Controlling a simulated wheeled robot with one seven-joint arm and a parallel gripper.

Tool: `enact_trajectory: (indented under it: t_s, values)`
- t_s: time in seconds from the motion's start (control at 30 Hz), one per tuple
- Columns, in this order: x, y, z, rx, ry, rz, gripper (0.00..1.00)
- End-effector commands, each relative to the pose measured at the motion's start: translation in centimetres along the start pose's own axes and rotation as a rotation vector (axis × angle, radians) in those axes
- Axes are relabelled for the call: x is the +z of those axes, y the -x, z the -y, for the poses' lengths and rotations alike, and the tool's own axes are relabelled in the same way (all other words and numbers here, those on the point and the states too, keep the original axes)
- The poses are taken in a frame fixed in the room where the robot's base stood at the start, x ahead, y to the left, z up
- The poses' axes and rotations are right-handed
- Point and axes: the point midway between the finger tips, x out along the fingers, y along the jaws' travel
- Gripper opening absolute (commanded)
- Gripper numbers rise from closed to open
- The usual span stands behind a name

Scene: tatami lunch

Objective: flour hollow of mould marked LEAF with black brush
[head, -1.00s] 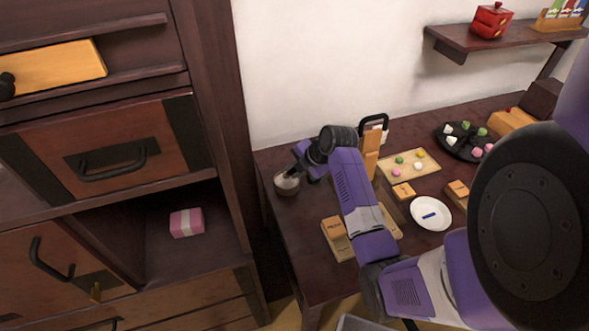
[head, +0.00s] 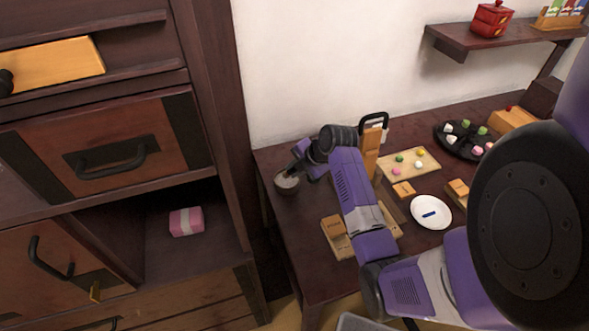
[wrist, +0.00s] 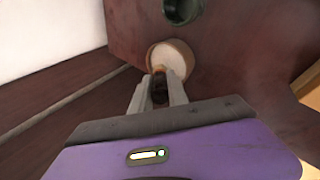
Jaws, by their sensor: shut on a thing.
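My gripper (wrist: 158,92) is shut on a dark brush (wrist: 160,84), whose lighter tip points toward a round bowl of white flour (wrist: 172,57). In the head view my gripper (head: 296,166) is at the bowl (head: 286,186), near the table's left end. I cannot tell whether the bristles touch the flour. A wooden mould (head: 337,243) with an orange-brown block stands nearer the table's front edge, partly hidden by my arm. Another wooden mould piece (head: 459,188) is to the right, partly hidden. Their marks are too small to read, so I cannot tell which is LEAF.
A white plate (head: 431,213) with a blue mark, a board of small coloured sweets (head: 410,164) and a dark round tray (head: 457,140) stand to the right. A dark-wood cabinet (head: 120,160) is at the left. A dark green cup (wrist: 182,10) is beyond the bowl.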

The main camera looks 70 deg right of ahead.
Motion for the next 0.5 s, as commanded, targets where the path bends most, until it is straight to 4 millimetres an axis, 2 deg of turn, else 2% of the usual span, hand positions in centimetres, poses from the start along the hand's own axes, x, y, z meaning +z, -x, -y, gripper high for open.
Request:
enact_trajectory:
  t_s: [0.5]
  values:
    - [0.01, -0.51, 0.35, 0.0, 0.0, 0.0, 0.0]
